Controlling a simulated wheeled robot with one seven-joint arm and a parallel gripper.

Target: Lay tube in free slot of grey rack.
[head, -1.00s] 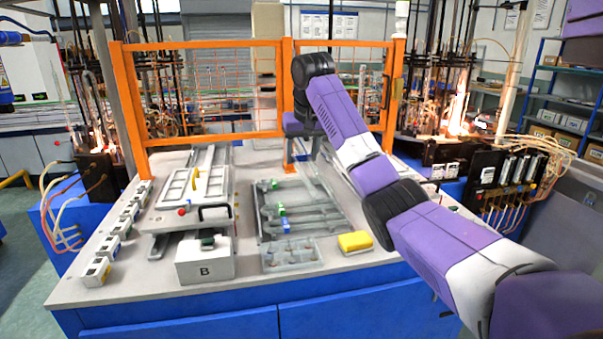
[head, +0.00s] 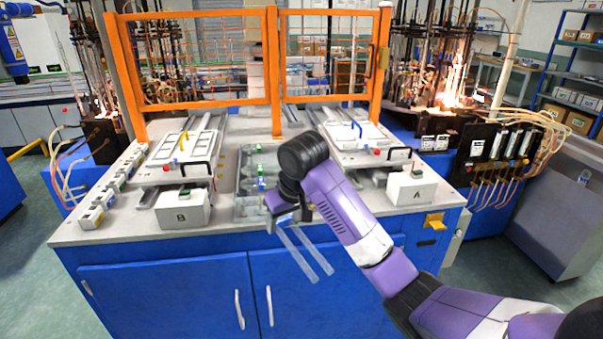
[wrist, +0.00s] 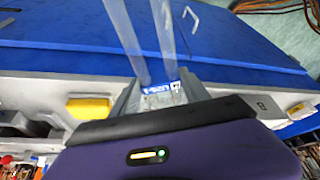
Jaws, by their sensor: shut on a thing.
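My gripper (head: 288,217) is shut on a clear glass tube (head: 308,255) in front of the table's front edge. Two parallel clear legs slant down to the right from the jaws, over the blue cabinet front. The wrist view shows the tube's legs (wrist: 135,45) and a blue printed label (wrist: 160,88) at the jaws. The grey rack (head: 239,190) lies on the table behind my gripper, left of my arm. It holds clear pieces with green and blue marks. My arm hides its right part, and I cannot tell which slot is free.
White box B (head: 184,210) stands left of the rack and white box A (head: 411,189) to the right. White fixtures with black handles sit behind both boxes. An orange mesh fence (head: 204,60) closes the back.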

